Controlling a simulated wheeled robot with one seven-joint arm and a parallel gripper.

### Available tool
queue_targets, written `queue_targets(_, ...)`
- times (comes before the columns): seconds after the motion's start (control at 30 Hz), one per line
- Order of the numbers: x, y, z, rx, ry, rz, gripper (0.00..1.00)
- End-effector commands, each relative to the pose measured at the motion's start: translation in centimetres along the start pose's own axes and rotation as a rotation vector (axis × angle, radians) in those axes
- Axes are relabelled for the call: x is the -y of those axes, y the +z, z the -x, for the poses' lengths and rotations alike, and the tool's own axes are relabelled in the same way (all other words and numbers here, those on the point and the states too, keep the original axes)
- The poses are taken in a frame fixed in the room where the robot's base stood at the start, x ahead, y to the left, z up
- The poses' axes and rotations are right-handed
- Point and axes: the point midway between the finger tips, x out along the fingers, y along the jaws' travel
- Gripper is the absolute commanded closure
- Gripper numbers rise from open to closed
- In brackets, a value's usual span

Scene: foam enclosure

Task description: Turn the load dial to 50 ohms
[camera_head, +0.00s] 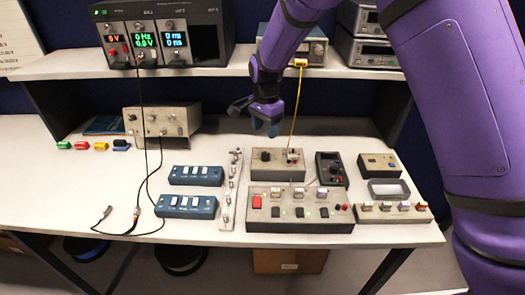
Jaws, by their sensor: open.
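A beige box (278,173) on the bench carries a black knob (265,155) on its left and a connector with a yellow cable on its right. To its right stands a dark box (331,168) with a round dial (336,168). The print is too small to tell which of these is the load dial, or its setting. My gripper (264,125) is open and empty, pointing down above and behind the beige box, apart from both dials.
A switch panel (297,227) with a red button stands in front of the beige box. Two blue switch boxes (196,175) and a metal strip (231,190) lie to the left. A shelf with instruments (165,35) runs behind. The yellow cable (297,100) hangs close right of my gripper.

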Motion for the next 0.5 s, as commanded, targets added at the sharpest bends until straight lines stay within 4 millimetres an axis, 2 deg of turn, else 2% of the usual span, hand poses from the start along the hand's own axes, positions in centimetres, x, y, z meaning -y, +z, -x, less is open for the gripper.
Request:
queue_targets(0.3, -0.1, 0.0, -5.5, 0.001, 0.005, 0.0, 0.44)
queue_targets(0.5, -0.1, 0.0, -8.3, 0.001, 0.003, 0.001, 0.44)
